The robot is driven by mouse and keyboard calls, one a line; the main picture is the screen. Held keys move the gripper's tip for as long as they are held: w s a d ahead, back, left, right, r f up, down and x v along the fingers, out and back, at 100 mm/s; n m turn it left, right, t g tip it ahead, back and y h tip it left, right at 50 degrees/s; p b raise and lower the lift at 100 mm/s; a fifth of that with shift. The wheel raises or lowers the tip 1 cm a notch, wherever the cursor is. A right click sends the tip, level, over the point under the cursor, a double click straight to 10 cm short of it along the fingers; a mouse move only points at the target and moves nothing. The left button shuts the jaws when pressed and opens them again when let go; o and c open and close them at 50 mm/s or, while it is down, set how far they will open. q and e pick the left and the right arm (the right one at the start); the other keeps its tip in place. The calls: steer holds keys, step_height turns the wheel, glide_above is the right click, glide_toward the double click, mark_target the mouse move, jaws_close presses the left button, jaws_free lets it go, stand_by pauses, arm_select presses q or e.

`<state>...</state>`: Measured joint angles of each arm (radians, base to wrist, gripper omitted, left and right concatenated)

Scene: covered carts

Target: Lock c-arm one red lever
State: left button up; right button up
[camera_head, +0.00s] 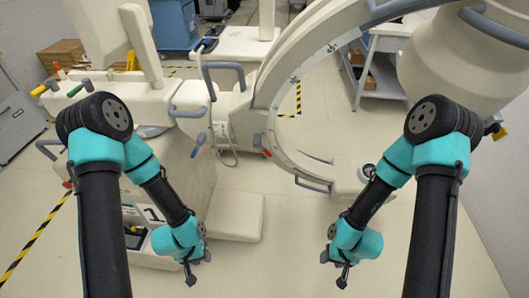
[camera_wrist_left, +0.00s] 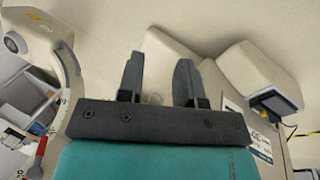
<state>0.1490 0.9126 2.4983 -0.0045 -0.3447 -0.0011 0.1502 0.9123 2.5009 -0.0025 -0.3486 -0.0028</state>
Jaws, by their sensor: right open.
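The large white C-arm (camera_head: 262,98) curves through the middle of the head view. A small lever with a red tip (camera_head: 266,153) sits on its lower left part. A red-handled lever (camera_wrist_left: 41,146) also shows at the left edge of the left wrist view, beside a white curved arc. My left gripper (camera_head: 190,272) hangs low, left of and nearer than the red lever, touching nothing. In the left wrist view its two fingers (camera_wrist_left: 158,80) are apart with nothing between them. My right gripper (camera_head: 343,275) is open and low, right of the red lever and apart from it.
The cart's body carries a yellow-tipped lever (camera_head: 40,89), a green-tipped lever (camera_head: 76,90) and a blue-tipped lever (camera_head: 198,145). A grey handle (camera_head: 222,67) stands beside the C-arm. A white table (camera_head: 388,72) is at the back right. Floor (camera_head: 290,240) between my grippers is clear.

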arm_select(q)
steer(key=shift+w+d, duration=0.2)
steer(key=shift+w, duration=0.15)
steer(key=shift+c, duration=0.7)
steer(key=w+d+m, duration=0.1)
steer(key=w+d, duration=0.1)
steer(key=w, duration=0.1)
steer(key=w+d+m+g, duration=0.1)
steer(key=w+d, duration=0.2)
steer(key=w, duration=0.1)
steer(key=w+d+m, duration=0.1)
steer(key=w+d, duration=0.1)
steer(key=w, duration=0.1)
steer(key=shift+w+d+f+g, duration=0.2)
steer(key=shift+w+d+g, duration=0.05)
steer(key=shift+w+g, duration=0.1)
jaws_close()
steer(key=w+d+r+m+y, duration=0.35)
steer(key=w+d, duration=0.55)
steer(key=w, duration=0.3)
steer(key=w+d+r+t+y, duration=0.2)
steer(key=w+d+r+y, duration=0.1)
steer(key=w+d+r, duration=0.3)
steer(key=w+d+r+t+y, duration=0.2)
steer(key=w+d+r, duration=0.4)
steer(key=d+r, duration=0.4)
step_height(320, 180, up, 4)
steer(key=shift+d+r+y, duration=0.1)
steer(key=shift+d+y, duration=0.1)
steer(key=shift+y, duration=0.55)
